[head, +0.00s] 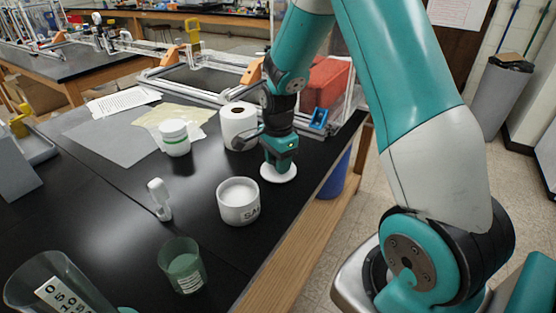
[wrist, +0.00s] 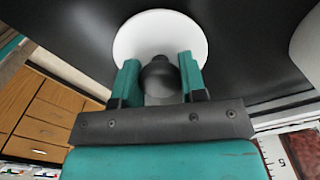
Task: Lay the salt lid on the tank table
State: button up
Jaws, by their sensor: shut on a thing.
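The salt lid (head: 279,176) is a white disc at the black tank table's right edge, near the roll. In the wrist view the lid (wrist: 160,28) shows a dark round knob between my fingers. My gripper (head: 279,160) points down and is shut on the lid's knob; its fingers also show in the wrist view (wrist: 158,80). The lid looks level, at or just above the tabletop; I cannot tell whether it touches. The open white salt jar (head: 238,212) stands in front and to the left, filled with white salt. The tank table (head: 110,210) is black-topped.
A white paper roll (head: 238,126) stands close behind my gripper. An extrusion frame (head: 215,85) and red box (head: 325,82) are behind.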

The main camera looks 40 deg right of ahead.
jog(key=shift+f, duration=0.1)
jog(key=o, duration=0.9)
notch_tip(320, 180, up, 12)
jog(key=s+a+r+n+y, duration=0.2)
jog(key=s+a+r+n, duration=0.1)
jog(key=s+a+n, duration=0.8)
jog(key=s+a+r+n+y, duration=0.2)
jog(key=s+a+r+n, duration=0.1)
jog(key=s+a+n, duration=0.8)
jog(key=n, duration=0.3)
jog(key=shift+s+a+r+n, duration=0.15)
jog(key=shift+a+n, duration=0.05)
jog(key=shift+n, duration=0.2)
